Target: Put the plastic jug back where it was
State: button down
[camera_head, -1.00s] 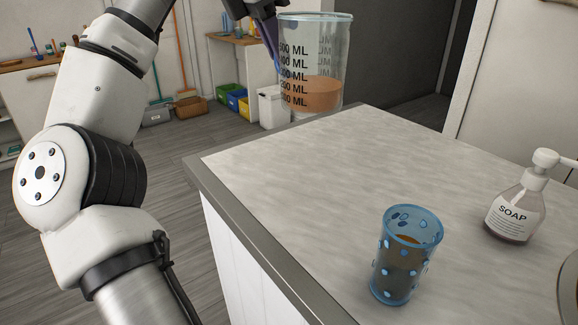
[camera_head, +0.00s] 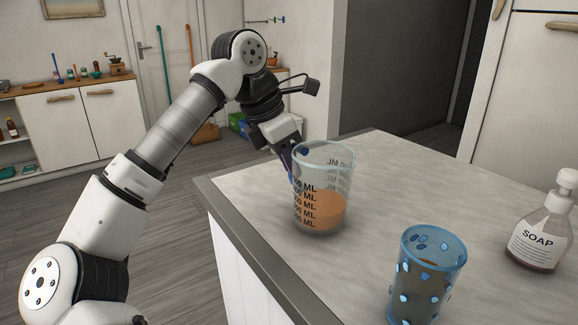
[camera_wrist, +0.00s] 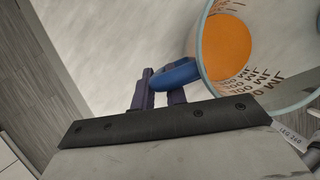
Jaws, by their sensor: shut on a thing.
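The plastic jug (camera_head: 322,190) is clear with black ML marks and holds some orange liquid. It is upright at the counter's far left part, low over the top; whether its base touches the counter I cannot tell. My gripper (camera_head: 289,163) is at the jug's left side, shut on it. In the wrist view my gripper (camera_wrist: 165,88) has its fingers closed around a blue part at the jug's side, and the jug (camera_wrist: 285,50) shows from above with the orange liquid inside.
A blue dotted glass (camera_head: 428,275) with dark liquid stands on the counter (camera_head: 390,180) near the front. A soap bottle (camera_head: 541,225) stands at the right. The counter behind and right of the jug is clear.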

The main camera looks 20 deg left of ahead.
jog(key=shift+f, duration=0.35)
jog(key=shift+f, duration=0.2)
jog(key=c, duration=1.4)
grip_release()
jog(key=shift+c, duration=0.2)
jog(key=shift+r, duration=0.15)
